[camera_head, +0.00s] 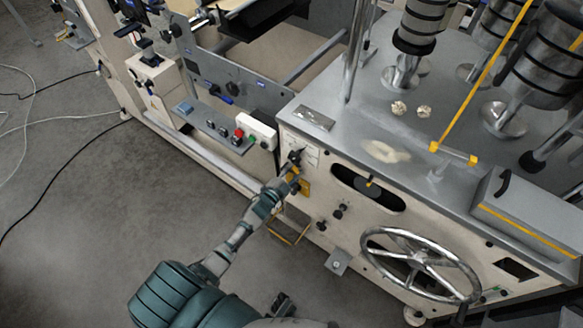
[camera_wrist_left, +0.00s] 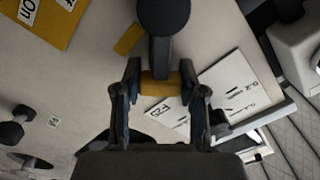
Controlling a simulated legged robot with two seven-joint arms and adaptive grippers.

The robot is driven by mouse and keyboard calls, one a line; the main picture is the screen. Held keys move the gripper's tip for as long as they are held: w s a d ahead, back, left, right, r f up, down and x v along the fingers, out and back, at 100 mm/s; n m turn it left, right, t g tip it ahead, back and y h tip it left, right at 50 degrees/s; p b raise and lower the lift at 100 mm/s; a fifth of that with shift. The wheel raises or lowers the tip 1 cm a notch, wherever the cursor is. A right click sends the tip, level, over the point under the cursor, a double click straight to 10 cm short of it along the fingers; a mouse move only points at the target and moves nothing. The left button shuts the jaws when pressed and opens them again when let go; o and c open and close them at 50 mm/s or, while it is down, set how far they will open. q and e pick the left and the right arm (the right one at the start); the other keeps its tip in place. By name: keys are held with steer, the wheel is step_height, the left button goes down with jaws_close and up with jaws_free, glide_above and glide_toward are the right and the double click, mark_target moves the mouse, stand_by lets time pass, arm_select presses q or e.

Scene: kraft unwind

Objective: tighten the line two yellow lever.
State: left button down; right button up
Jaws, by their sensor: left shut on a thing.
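My left gripper (camera_head: 293,165) reaches the upper left corner of the cream machine's front panel. In the left wrist view, its two fingers (camera_wrist_left: 160,90) are shut on a yellow sleeve, part of the yellow lever (camera_wrist_left: 160,83). A black rod with a round dark end (camera_wrist_left: 163,15) extends from the sleeve toward the top of that view. In the head view the gripper hides most of the lever. The lever's label cannot be read with certainty. My right gripper is not seen.
White label cards (camera_wrist_left: 230,85) are beside the lever. Dark knobs (camera_head: 339,211) and a large handwheel (camera_head: 420,262) stand out from the panel on the right. A control box with a red button (camera_head: 239,133) is close on the left. Open floor (camera_head: 100,200) lies left.

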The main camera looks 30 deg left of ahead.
mark_target(303, 175)
arm_select(q)
steer(key=shift+d+f+m, duration=0.35)
steer(key=shift+f+m, duration=0.05)
steer(key=shift+m, duration=0.1)
steer(key=shift+s+d+f+m+b, duration=0.1)
steer(key=shift+d+f+m+b, duration=0.15)
steer(key=shift+f+m+b, duration=0.75)
steer(key=shift+s+d+f+m+b, duration=0.1)
steer(key=shift+d+f+m+b, duration=0.35)
steer(key=shift+m, duration=1.1)
steer(key=shift+d+f+m+b, duration=0.1)
steer(key=shift+f+m+b, duration=0.65)
steer(key=shift+m, duration=0.5)
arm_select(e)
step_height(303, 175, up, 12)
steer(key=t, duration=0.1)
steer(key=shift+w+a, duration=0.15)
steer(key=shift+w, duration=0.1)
arm_select(q)
steer(key=shift+r, duration=0.1)
steer(key=c, duration=0.7)
jaws_free()
steer(key=shift+o, duration=0.3)
steer(key=shift+w+r, duration=0.1)
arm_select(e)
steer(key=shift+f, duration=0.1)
